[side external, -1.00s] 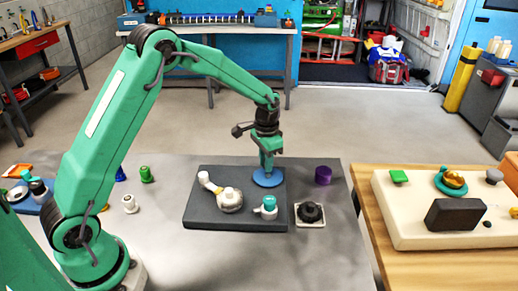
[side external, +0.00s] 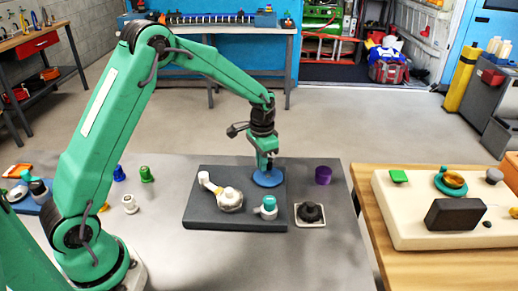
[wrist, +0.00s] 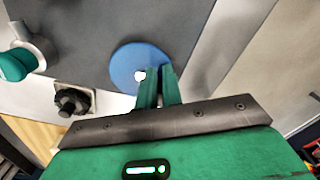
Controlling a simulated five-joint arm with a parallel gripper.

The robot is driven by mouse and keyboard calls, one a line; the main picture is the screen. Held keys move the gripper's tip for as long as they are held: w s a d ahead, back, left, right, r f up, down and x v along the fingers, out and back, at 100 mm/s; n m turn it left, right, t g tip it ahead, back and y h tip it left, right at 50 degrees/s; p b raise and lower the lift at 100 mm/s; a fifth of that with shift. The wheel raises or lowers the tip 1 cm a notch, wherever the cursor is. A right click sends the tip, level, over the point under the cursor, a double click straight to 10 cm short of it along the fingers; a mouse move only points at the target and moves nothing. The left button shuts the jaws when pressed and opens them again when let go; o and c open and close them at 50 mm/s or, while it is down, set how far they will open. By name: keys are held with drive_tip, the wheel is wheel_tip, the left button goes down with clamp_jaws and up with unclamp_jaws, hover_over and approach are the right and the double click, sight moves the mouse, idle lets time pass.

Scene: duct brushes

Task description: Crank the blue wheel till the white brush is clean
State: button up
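The blue wheel (side external: 268,179) is a flat disc at the far right of the dark grey pad. In the wrist view the wheel (wrist: 126,68) shows a small white spot (wrist: 140,75) beside my fingertips. My gripper (side external: 265,166) points down just above the wheel. Its fingers (wrist: 158,72) stand slightly apart in the wrist view, with nothing clearly held between them; contact with the wheel is unclear. A white piece (side external: 129,203) stands on the table left of the pad. A white-grey fitting with an arm (side external: 230,200) sits on the pad. I cannot tell which is the white brush.
The grey pad (side external: 195,218) also bears a teal-topped white piece (side external: 267,208). A black knob on a pale plate (side external: 310,213) and a purple cup (side external: 323,175) stand right of it. Green (side external: 147,174) and blue (side external: 119,173) pieces stand left. The front table is clear.

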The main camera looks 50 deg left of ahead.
drive_tip(key=o, duration=0.5)
drive_tip(key=shift+o, duration=0.2)
wheel_tip(320, 180, up, 7)
idle(0.9)
drive_tip(key=shift+r, duration=0.1)
drive_tip(key=s+d+r+n+t, duration=0.1)
drive_tip(key=s+d+r+t, duration=0.15)
drive_tip(key=s+r, duration=1)
drive_tip(key=s+n+t, duration=0.2)
drive_tip(key=s+t, duration=0.1)
drive_tip(key=s, duration=1.1)
drive_tip(key=shift+s+d+r, duration=0.15)
drive_tip(key=shift+s+d, duration=0.1)
drive_tip(key=shift+s, duration=0.1)
